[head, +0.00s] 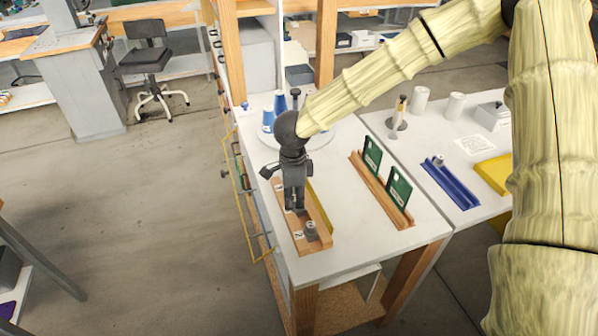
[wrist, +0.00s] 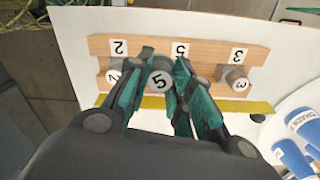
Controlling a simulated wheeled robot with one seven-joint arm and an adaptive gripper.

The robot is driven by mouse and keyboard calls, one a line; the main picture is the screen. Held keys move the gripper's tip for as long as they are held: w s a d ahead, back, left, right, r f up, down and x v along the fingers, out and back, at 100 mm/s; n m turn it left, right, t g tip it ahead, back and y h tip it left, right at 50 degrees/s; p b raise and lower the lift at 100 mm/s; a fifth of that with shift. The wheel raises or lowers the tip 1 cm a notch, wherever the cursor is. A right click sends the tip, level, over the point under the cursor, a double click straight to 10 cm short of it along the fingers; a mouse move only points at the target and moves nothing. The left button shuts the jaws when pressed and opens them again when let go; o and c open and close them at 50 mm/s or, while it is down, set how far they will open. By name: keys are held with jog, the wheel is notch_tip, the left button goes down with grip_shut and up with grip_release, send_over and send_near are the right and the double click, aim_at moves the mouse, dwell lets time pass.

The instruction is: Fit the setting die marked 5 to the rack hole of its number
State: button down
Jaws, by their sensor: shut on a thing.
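The wooden rack (head: 318,243) lies along the front-left edge of the white table. In the wrist view the rack (wrist: 215,46) carries labels 2, 5 and 3 from left to right. My gripper (wrist: 162,75) is shut on the grey setting die marked 5 (wrist: 159,80), its number facing the camera. The die is over the rack's middle, slightly left of the 5 label (wrist: 180,49). Its lower end is hidden, so I cannot tell whether it is in the hole. Die 2 (wrist: 114,76) and die 3 (wrist: 237,79) stand by their own labels. My gripper (head: 295,208) points down at the rack in the head view.
A yellow strip (wrist: 152,102) runs along one side of the rack. Blue thread cones (wrist: 307,127) stand beyond the 3 end. A wooden holder with green boards (head: 398,186) and a blue rail (head: 452,184) are to the right. White tabletop between rack and holder is clear.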

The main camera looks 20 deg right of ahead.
jog(key=m, duration=0.2)
jog(key=m+p, duration=0.1)
jog(key=m, duration=0.1)
jog(key=r+m+p, duration=0.1)
jog(key=m, duration=0.1)
jog(key=shift+w+d+r, duration=0.1)
jog(key=shift+w+d, duration=0.05)
jog(key=shift+w, duration=0.15)
jog(key=m, duration=0.2)
jog(key=m+p, duration=0.1)
jog(key=m, duration=0.1)
jog(key=r+m+p, duration=0.1)
jog(key=m, duration=0.1)
jog(key=shift+w+d+m, duration=0.3)
jog(key=shift+w+m, duration=0.1)
jog(key=m+p, duration=0.1)
jog(key=m, duration=0.2)
jog(key=w+d+r+m+p, duration=0.1)
jog(key=m, duration=0.3)
jog(key=r+m+p, duration=0.1)
jog(key=m, duration=0.3)
jog(key=shift+w+d, duration=0.3)
jog(key=shift+w, duration=0.1)
jog(key=shift+m, duration=0.3)
jog(key=shift+f+b, duration=1.75)
jog(key=shift+f, duration=1.15)
jog(key=shift+f, duration=0.9)
dwell(0.5)
